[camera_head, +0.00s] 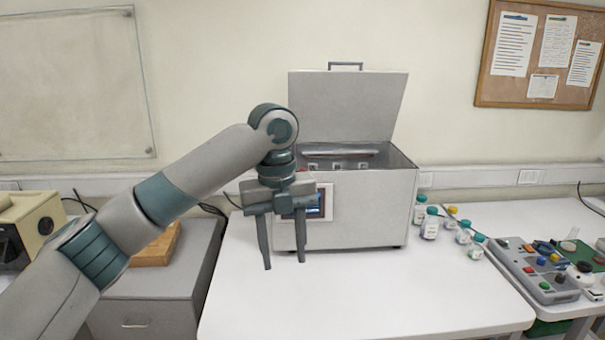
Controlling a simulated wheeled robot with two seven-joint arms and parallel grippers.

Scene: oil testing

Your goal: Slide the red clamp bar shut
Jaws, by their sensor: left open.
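A grey box-shaped oil tester (372,218) stands on the white table with its lid (345,108) raised. Its small screen (315,205) on the front is partly covered by my left gripper. Inside the open top a pale bar (340,154) and small white fittings show. A small bit of red shows at the left of the opening, mostly hidden behind my arm; I cannot tell if it is the red clamp bar. My left gripper (284,264) is open and empty, fingers pointing down, in front of the tester's left front. My right gripper is not in view.
Several small bottles (430,224) with coloured caps stand right of the tester. A grey panel with buttons (540,272) lies further right. A wooden block (158,247) sits on the grey cabinet at left. The front of the white table (400,290) is clear.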

